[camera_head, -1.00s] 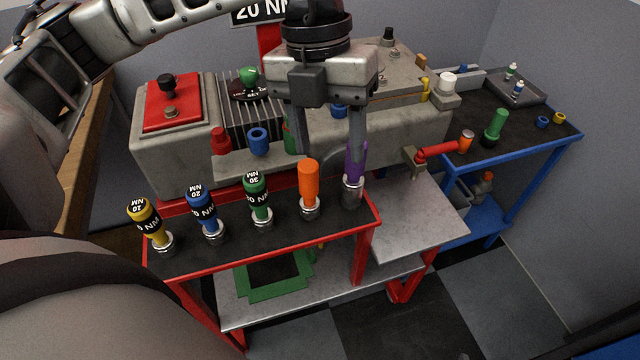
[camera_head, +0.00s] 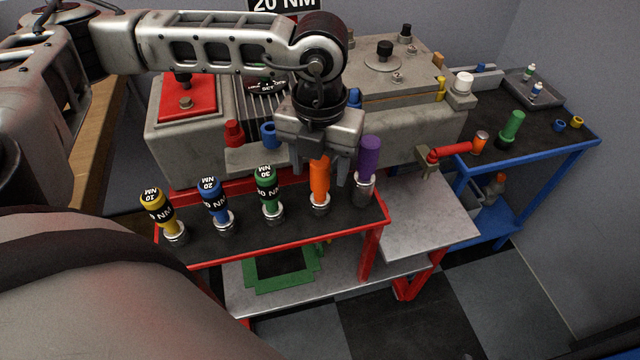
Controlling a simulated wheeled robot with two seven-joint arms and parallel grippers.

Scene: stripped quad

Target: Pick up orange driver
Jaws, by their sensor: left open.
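The orange driver (camera_head: 319,183) stands upright in a metal socket on the black-topped red cart (camera_head: 225,245). It is between the green driver on its left and the purple driver on its right. My left gripper (camera_head: 321,172) is open and points down over the orange driver. Its fingers show on either side of the handle, and its palm hides the handle's top. I cannot tell whether a finger touches it. My right gripper does not show.
A purple driver (camera_head: 368,158) stands close to the right finger. Green (camera_head: 266,190), blue (camera_head: 212,200) and yellow (camera_head: 160,210) drivers stand to the left. A grey machine (camera_head: 410,130) is behind the row. A blue table (camera_head: 545,140) stands at the right.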

